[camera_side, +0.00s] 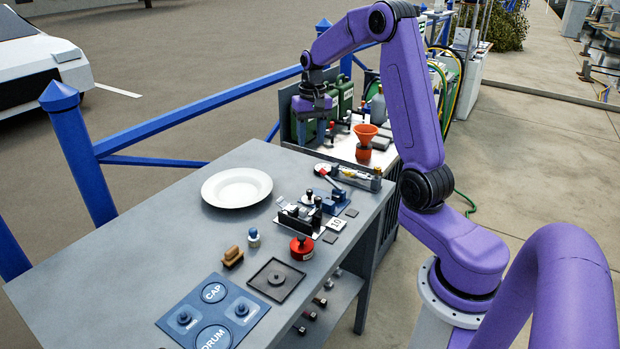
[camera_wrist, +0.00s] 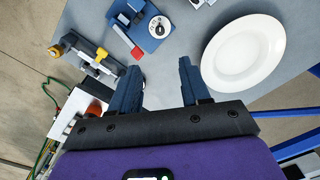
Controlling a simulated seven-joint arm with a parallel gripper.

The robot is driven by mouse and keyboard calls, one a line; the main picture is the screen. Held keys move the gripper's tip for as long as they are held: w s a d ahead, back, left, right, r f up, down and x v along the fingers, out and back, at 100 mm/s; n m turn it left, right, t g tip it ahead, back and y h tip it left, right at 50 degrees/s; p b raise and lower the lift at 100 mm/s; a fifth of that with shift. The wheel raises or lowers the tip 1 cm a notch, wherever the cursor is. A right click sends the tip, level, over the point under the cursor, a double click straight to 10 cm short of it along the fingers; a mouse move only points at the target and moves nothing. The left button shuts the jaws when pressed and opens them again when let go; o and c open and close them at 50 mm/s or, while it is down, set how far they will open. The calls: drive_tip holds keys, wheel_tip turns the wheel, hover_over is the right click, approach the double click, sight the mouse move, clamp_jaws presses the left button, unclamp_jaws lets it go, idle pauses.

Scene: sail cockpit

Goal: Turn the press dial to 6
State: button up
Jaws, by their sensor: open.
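The press dial (camera_wrist: 160,27) is a small white disc with dark markings and a dark centre, on a blue press base (camera_wrist: 150,40) at the top of the wrist view. Its numbers are too small to read. In the side view my gripper (camera_side: 320,135) hangs beyond the far end of the bench, away from the dial.
A white plate (camera_side: 237,187) lies on the grey bench (camera_side: 130,235). A lever with a red end (camera_wrist: 136,52) projects beside the press. A fixture with a yellow part (camera_wrist: 101,56) and an orange funnel (camera_side: 366,132) are near my gripper. A red round part (camera_side: 302,249) stands nearer.

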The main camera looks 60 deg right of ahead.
sight(310, 190)
wheel_tip(310, 190, down, 16)
drive_tip(key=shift+w+a+f, duration=0.1)
drive_tip(key=shift+a+f, duration=0.05)
drive_tip(key=shift+f, duration=0.1)
idle(0.3)
clamp_jaws()
